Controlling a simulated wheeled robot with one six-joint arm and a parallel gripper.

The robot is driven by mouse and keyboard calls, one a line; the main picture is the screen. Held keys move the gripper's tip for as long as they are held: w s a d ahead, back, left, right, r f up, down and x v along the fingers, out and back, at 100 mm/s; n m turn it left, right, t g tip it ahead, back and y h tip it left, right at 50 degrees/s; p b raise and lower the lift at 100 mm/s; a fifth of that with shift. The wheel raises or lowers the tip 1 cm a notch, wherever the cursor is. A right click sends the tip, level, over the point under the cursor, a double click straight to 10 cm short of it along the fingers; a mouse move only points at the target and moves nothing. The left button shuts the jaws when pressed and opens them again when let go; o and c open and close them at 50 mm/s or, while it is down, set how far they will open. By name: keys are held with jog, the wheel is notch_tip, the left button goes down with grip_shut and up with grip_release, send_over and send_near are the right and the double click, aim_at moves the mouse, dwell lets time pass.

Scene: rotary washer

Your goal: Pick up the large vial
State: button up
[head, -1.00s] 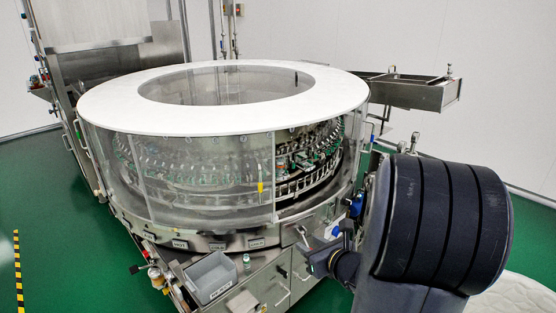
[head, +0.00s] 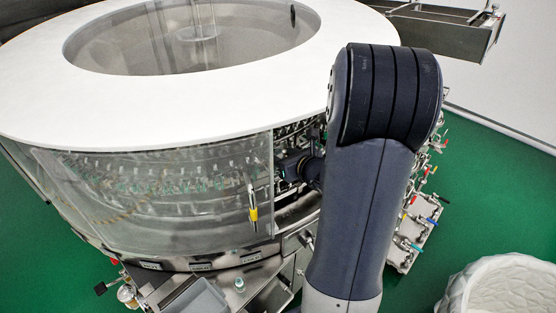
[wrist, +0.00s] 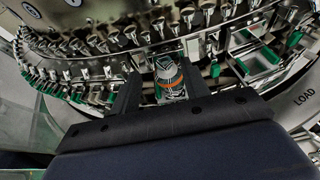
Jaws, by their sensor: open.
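A clear vial-like object with an orange band (wrist: 170,76) stands between the two dark fingers of my gripper (wrist: 162,72) in the wrist view. The fingers are apart on either side of it. I cannot tell whether either touches it. In the head view my gripper (head: 292,167) is at the opening in the washer's clear guard, and its tips are hard to make out. The object between the fingers cannot be made out there. A small clear bottle (head: 239,285) stands on the ledge at the washer's front.
The rotary washer's white top ring (head: 150,105) overhangs the opening. The clear guard panel (head: 150,195) is just left of my gripper. Rows of metal holders with green parts (wrist: 100,42) surround the fingers. A grey bin (head: 197,300) sits on the ledge. Valves (head: 420,215) are at right.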

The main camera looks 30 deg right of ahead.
aim_at(279, 152)
jog(key=shift+d+p+x, duration=0.15)
jog(key=shift+p+x, duration=0.15)
jog(key=shift+x, duration=0.9)
jog(key=shift+d+p+x, duration=0.15)
jog(key=shift+p+x, duration=0.15)
jog(key=shift+x, duration=0.9)
jog(key=shift+c, duration=0.3)
grip_shut()
